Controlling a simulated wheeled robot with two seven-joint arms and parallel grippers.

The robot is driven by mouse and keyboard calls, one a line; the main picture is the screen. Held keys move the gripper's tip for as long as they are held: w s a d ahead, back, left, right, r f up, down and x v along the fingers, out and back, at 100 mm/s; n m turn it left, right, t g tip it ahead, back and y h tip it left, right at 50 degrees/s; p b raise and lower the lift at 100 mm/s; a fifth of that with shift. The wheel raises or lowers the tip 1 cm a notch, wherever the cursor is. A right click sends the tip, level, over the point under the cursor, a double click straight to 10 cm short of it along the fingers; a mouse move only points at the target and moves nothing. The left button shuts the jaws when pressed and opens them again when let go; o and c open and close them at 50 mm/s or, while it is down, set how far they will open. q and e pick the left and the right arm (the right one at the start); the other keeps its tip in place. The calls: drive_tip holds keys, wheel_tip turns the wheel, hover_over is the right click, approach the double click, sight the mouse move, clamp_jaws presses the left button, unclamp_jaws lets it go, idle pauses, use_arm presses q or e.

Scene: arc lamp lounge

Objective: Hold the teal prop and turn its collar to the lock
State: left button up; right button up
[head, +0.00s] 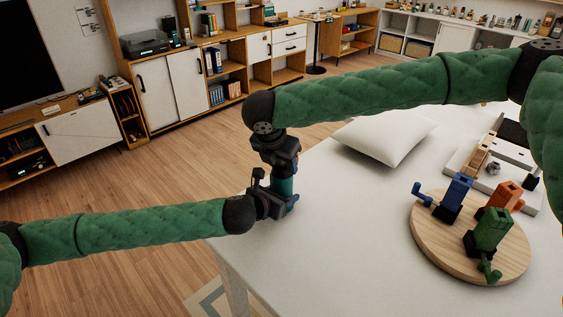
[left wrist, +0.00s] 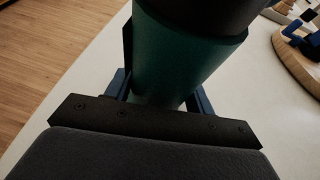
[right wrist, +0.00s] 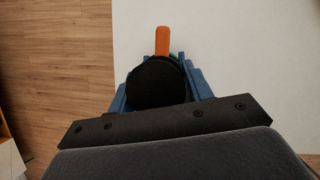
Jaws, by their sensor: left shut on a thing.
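The teal prop (head: 283,186) is upright over the near left edge of the white table, its base largely hidden by my grippers. In the left wrist view its teal body (left wrist: 175,60) widens to a dark collar (left wrist: 210,12) at the top. My left gripper (head: 283,203) is shut on the body, with blue fingers on both sides. My right gripper (head: 284,172) points down over the prop from above. In the right wrist view a round black top (right wrist: 157,84) lies between its blue fingers, and an orange tab (right wrist: 162,41) sticks out beyond. Whether these fingers press on it is unclear.
A round wooden board (head: 430,240) at the right carries blue, orange and green blocky pieces. A white cushion (head: 388,138) lies behind the prop. A pale tray (head: 510,165) with small items is at the back right. The table's front middle is clear.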

drive_tip(key=c, duration=0.5)
drive_tip(key=shift+m, duration=0.4)
drive_tip(key=m+g+h, duration=0.1)
drive_tip(key=m, duration=0.3)
drive_tip(key=shift+a+m, duration=0.15)
drive_tip(key=shift+m, duration=0.15)
drive_tip(key=m+g, duration=0.1)
drive_tip(key=m, duration=0.2)
drive_tip(key=m+g+h, duration=0.1)
drive_tip(key=m, duration=0.2)
drive_tip(key=shift+w+g, duration=0.15)
drive_tip(key=shift+g, duration=0.25)
use_arm(q)
drive_tip(key=shift+s, duration=0.1)
use_arm(e)
drive_tip(key=m+g, duration=0.1)
drive_tip(key=m, duration=0.2)
drive_tip(key=m+g, duration=0.1)
drive_tip(key=m, duration=0.2)
drive_tip(key=shift+w+m, duration=0.1)
drive_tip(key=shift+m, duration=0.2)
use_arm(q)
drive_tip(key=shift+d, duration=0.1)
use_arm(e)
drive_tip(key=m+g+y, duration=0.1)
drive_tip(key=m, duration=0.2)
drive_tip(key=m+y, duration=0.1)
drive_tip(key=m, duration=0.1)
drive_tip(key=shift+m+g, duration=0.4)
drive_tip(key=shift+w, duration=0.1)
